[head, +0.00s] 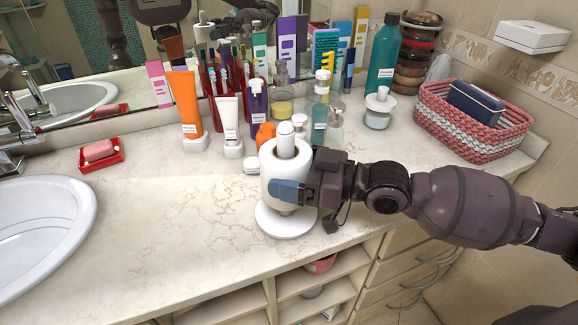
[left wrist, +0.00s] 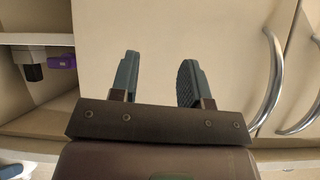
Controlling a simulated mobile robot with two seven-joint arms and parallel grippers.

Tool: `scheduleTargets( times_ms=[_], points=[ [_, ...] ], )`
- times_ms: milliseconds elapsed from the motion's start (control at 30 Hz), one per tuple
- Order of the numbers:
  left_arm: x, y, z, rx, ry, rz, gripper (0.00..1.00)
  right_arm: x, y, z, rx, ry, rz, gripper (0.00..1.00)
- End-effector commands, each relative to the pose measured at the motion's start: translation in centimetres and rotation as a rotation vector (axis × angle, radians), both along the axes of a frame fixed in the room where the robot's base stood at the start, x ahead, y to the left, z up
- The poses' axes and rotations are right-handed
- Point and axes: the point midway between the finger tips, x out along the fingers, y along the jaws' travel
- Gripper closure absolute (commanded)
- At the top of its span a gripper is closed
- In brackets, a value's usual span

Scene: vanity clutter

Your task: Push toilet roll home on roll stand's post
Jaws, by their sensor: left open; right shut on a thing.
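The white toilet roll (head: 270,170) is around the post (head: 286,138) of the roll stand, whose rounded tip rises out of the roll's top. The stand's round white base (head: 285,222) rests on the counter near its front edge. The roll's lower edge appears a little above the base, with a narrow gap between them. My right gripper (head: 288,192) comes from the right and is shut on the roll's lower side; its far finger is partly hidden. My left gripper (left wrist: 158,82) shows only in the left wrist view, open and empty before a pale cabinet front.
Behind the roll stand several tubes and bottles, including an orange tube (head: 185,103) and a small orange item (head: 265,134). A pink woven basket (head: 470,130) is at right. The sink (head: 45,225) is at left; the counter between sink and stand is clear.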

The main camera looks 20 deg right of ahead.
Motion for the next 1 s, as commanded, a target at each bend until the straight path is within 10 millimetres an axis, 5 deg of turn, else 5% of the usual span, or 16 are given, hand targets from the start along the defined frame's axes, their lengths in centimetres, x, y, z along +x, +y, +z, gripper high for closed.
scheduleTargets(
  times_ms=[233,267,333,667,1000],
  points=[
    [0.1,0.0,-0.2,0.000,0.002,-0.001,0.57,0.0,0.0,-0.6,0.001,0.001,0.000,0.38],
    [0.1,0.0,-0.1,0.000,0.000,-0.001,0.57,0.0,0.0,-0.5,0.000,0.000,0.000,0.09],
    [0.2,0.0,-0.1,0.000,-0.001,-0.001,0.57,0.0,0.0,-0.5,0.000,0.000,0.000,0.00],
    [0.2,-0.1,-0.1,0.000,-0.002,-0.002,0.57,-0.2,-0.3,-0.6,-0.001,0.003,-0.001,0.00],
    [0.1,-0.1,-0.4,0.001,0.002,-0.003,0.57,-2.2,-3.3,-0.8,-0.007,0.006,-0.003,0.00]
  ],
)
